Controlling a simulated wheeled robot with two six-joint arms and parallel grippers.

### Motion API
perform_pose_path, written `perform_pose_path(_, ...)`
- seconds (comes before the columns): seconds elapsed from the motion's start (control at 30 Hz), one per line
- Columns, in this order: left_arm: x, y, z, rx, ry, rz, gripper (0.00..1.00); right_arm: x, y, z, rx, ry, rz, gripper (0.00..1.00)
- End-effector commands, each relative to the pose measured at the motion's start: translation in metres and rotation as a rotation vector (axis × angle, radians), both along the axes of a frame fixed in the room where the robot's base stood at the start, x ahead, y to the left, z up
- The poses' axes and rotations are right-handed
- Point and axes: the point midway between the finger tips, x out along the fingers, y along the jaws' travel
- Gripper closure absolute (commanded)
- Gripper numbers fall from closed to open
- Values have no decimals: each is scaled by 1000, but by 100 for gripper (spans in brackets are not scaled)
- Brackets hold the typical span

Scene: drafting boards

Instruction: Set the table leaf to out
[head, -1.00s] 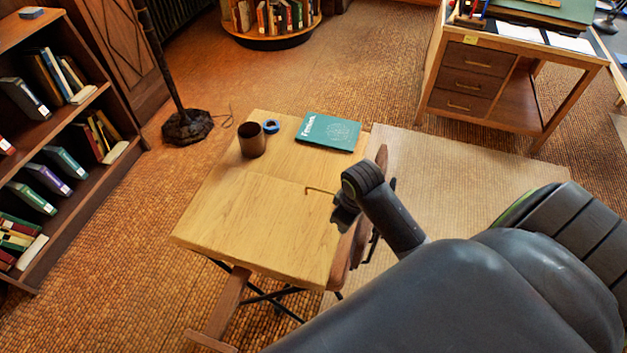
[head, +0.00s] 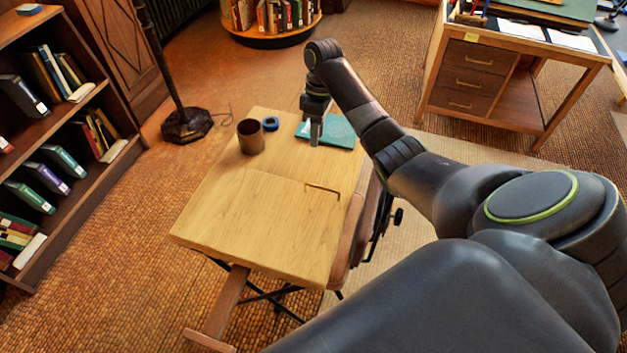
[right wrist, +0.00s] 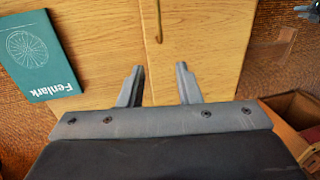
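The light wood table (head: 255,205) stands in the middle of the head view, its top crossed by a seam. A thin brass pull (head: 322,188) sits by the seam near the right edge. It also shows in the right wrist view (right wrist: 159,22), beyond and between my fingertips. I cannot tell which section is the leaf. My right gripper (head: 316,140) is at the table's far end, in front of the teal book (head: 342,131) in the head view and partly hiding it. In the wrist view its fingers (right wrist: 160,80) are apart with nothing between them. My left gripper is out of view.
A brown cup (head: 250,137) and a blue ring of tape (head: 270,123) stand on the table's far part. The near part is bare. A bookshelf (head: 90,150) is at left, a lamp base (head: 187,126) behind, and a drawer desk (head: 480,75) at back right.

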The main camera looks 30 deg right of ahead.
Motion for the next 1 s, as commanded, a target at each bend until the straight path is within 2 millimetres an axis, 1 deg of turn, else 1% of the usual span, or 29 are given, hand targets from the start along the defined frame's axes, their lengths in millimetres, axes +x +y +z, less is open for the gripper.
perform_pose_path(0.03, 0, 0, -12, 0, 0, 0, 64, -1, 1, -14, 0, 0, 0, 69)
perform_pose_path(0.3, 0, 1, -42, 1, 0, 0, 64, -6, 7, -50, -1, -1, 0, 69)
perform_pose_path(0.33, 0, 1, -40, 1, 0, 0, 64, -7, 8, -55, 1, 2, -1, 69)
perform_pose_path(0.43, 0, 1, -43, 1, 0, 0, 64, -11, 12, -76, 1, 2, -2, 69)
perform_pose_path(0.47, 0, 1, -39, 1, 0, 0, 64, -11, 13, -80, 1, 3, -2, 69)
perform_pose_path(0.5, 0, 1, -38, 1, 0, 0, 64, -12, 14, -88, 1, 4, -3, 69)
perform_pose_path(0.7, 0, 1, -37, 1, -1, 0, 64, -17, 20, -127, 0, 3, -2, 69)
perform_pose_path(0.83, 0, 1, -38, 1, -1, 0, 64, -19, 22, -143, 0, 2, -2, 69)
perform_pose_path(1.0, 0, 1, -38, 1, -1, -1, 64, -20, 23, -153, -2, 0, -2, 69)
